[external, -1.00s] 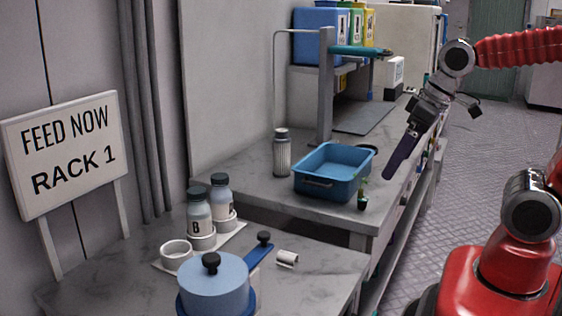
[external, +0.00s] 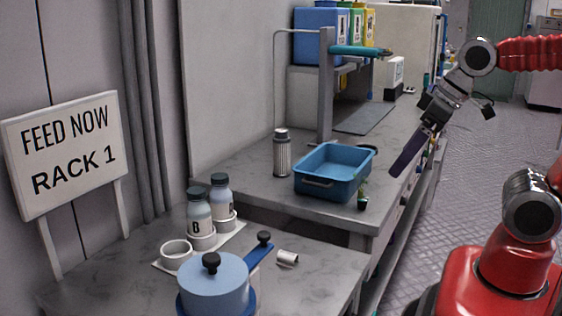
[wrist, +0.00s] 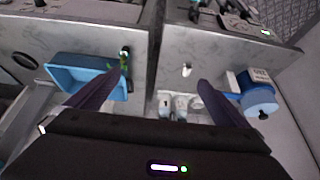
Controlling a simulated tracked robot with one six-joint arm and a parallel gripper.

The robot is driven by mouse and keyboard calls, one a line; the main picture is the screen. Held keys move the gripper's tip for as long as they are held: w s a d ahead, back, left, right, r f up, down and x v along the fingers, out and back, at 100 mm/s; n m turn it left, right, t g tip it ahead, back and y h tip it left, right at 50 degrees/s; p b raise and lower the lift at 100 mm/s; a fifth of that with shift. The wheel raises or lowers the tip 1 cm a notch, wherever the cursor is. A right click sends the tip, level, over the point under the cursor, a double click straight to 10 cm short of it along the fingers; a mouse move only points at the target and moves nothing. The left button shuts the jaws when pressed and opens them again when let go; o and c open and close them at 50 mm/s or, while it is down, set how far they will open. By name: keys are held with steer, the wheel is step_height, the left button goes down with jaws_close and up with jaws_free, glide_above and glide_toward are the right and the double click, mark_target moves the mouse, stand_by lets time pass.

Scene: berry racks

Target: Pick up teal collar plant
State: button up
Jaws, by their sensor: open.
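A small plant (external: 363,196) with green leaves and a dark pot stands on the rear counter, at the front right corner of the blue tub. It also shows in the wrist view (wrist: 124,58), near the tip of the left finger. A teal collar on it is too small to make out. My gripper (external: 394,174) is to the right of the plant and higher, pointing down and left. In the wrist view its two dark fingers (wrist: 160,78) are spread wide apart with nothing between them held.
The blue tub (external: 318,184) sits beside the plant. A grey shaker (external: 282,155) stands left of it. On the nearer counter are bottles (external: 199,215), a white cylinder (external: 288,258) and a blue lidded pot (external: 214,288). The counter right of the tub is narrow.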

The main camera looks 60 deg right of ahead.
steer(key=shift+c, duration=0.6)
steer(key=c, duration=1.6)
steer(key=shift+d, duration=0.1)
